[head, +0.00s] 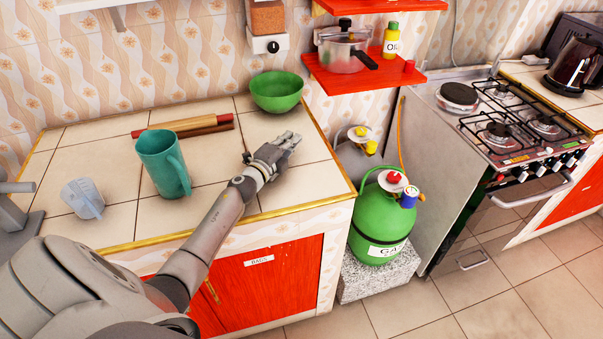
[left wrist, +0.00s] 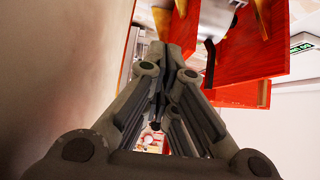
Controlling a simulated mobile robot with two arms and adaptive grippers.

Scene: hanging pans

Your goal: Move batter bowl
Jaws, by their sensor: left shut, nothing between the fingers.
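A green bowl (head: 277,95) stands upright on the tiled counter (head: 110,130), close to the back wall. My left gripper (head: 293,140) is low over the right part of the counter, in front of the bowl and apart from it. It is shut and empty, with the fingers pointing to the right and back. In the left wrist view its closed fingers (left wrist: 178,60) point away from the camera, and the bowl does not show there. My right gripper is not in view.
A teal jug (head: 163,165), a measuring cup (head: 83,198) and a rolling pin (head: 185,125) are on the counter. A red shelf (head: 365,80) holds a pressure cooker (head: 345,50). A green gas cylinder (head: 378,220) stands below the counter's right edge, left of the stove (head: 450,130).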

